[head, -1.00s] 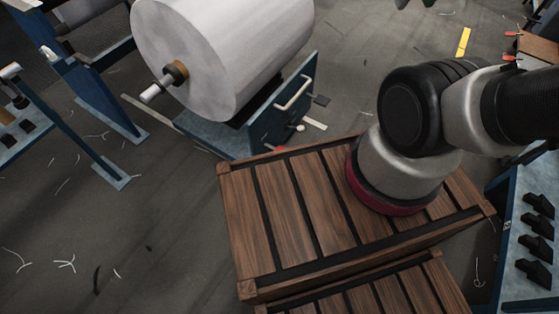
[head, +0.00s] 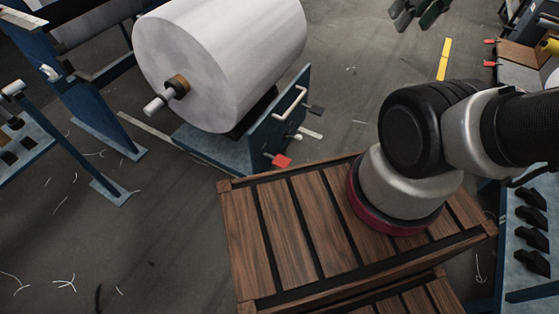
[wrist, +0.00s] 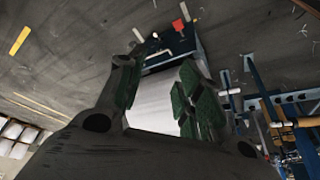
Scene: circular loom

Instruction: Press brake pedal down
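The blue roll cart (head: 225,150) carries a large pale roll (head: 220,60). On its near right end, low down, is a red pedal (head: 281,161); a dark pedal (head: 316,110) and a pale flat piece (head: 310,133) stick out farther along that end. I take the red one for the brake pedal, but no label is readable. The red pedal also shows at the top of the wrist view (wrist: 179,25), beyond my fingers. My gripper (head: 417,16) is at the top edge of the head view, apart from the cart. In the wrist view its green-padded fingers (wrist: 158,85) are spread and empty.
A slatted wooden crate (head: 310,215) lies below my arm, close to the cart's right end. Blue loom frames (head: 95,110) stand at left, and a blue rack with black blocks (head: 528,220) at right. Floor right of the cart is clear around a yellow strip (head: 443,60).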

